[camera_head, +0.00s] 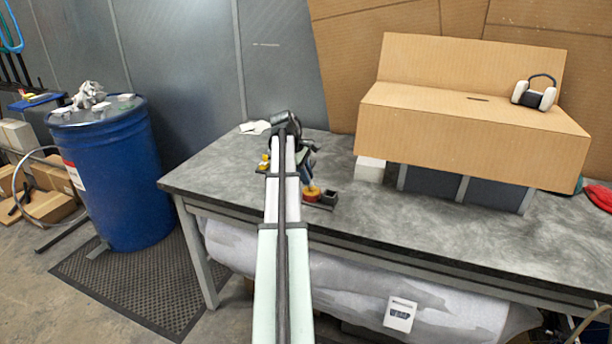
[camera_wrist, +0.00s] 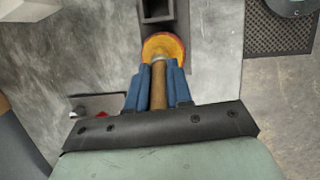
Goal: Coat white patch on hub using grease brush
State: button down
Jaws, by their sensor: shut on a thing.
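My gripper (camera_wrist: 159,76) is shut on the grease brush's wooden handle (camera_wrist: 159,88), between its blue fingers. A metal ferrule shows at the handle's far end. The brush tip lies over or in a round orange-yellow thing with a red rim (camera_wrist: 163,44); I cannot tell whether it touches. This round thing also shows on the bench in the head view (camera_head: 312,194), close to my gripper (camera_head: 307,181). I cannot tell whether it is the hub or a grease pot. No white patch is clearly visible. My arm hides part of the bench.
A dark square open holder (camera_head: 331,198) stands beside the round thing. A small yellow object (camera_head: 265,162) shows left of my arm. A large cardboard box (camera_head: 470,130) with ear defenders (camera_head: 535,92) stands right. The grey bench (camera_head: 400,215) is clear in front; a blue drum (camera_head: 110,170) stands left.

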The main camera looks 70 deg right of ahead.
dwell(0.3)
jog(key=shift+r, duration=3.45)
